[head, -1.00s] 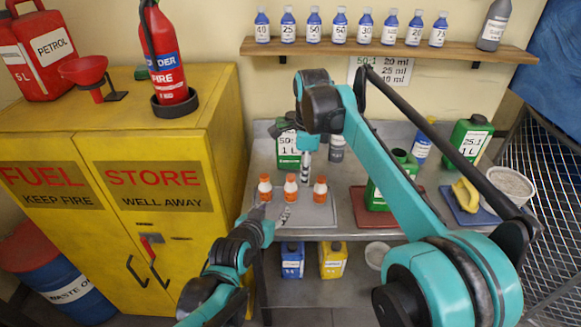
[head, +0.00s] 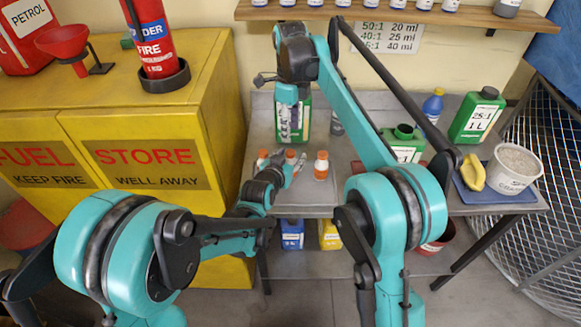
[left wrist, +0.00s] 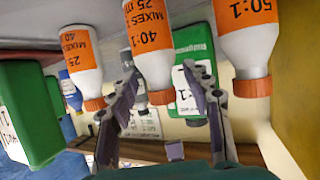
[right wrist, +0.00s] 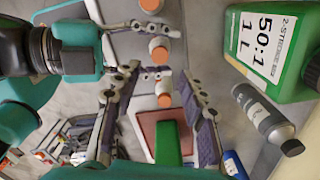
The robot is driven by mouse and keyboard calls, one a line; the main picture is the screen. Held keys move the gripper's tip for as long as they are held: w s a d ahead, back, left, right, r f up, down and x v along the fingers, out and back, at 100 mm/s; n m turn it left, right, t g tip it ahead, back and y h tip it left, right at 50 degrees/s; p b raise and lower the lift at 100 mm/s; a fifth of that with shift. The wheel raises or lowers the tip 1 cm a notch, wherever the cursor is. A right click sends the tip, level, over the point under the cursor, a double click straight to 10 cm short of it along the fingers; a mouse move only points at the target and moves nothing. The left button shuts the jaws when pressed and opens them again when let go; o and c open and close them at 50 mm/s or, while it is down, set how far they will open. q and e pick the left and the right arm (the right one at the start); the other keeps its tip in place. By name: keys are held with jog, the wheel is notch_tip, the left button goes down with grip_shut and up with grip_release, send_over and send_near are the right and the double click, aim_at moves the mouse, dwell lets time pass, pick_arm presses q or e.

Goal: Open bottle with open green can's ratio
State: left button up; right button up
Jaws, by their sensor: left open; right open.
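Three white bottles with orange labels and caps stand in a row: left (head: 263,156), middle (head: 290,155), right (head: 321,166). In the left wrist view, which shows them cap-down, labels read 50:1 (left wrist: 248,45), 40:1 (left wrist: 150,45) and 25 (left wrist: 82,58). My left gripper (left wrist: 160,85) is open, its fingers either side of the 40:1 bottle, the middle one. My right gripper (right wrist: 160,80) is open and empty, above the bottle row. The open green can (head: 404,145) has an uncapped dark mouth; its ratio is not legible.
A green 50:1 can (right wrist: 270,50) stands behind the bottles beside a grey bottle (right wrist: 268,120). A capped green 25:1 can (head: 477,117), a blue bottle (head: 433,105), a yellow object (head: 473,173) and a white tub (head: 514,165) are at the right. A yellow cabinet (head: 215,120) borders the left.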

aim_at(291, 151)
pick_arm(q)
jog(key=shift+w, duration=0.1)
grip_shut()
pick_arm(e)
jog(key=shift+f, duration=4)
grip_shut()
jog(key=shift+o, duration=0.2)
grip_release()
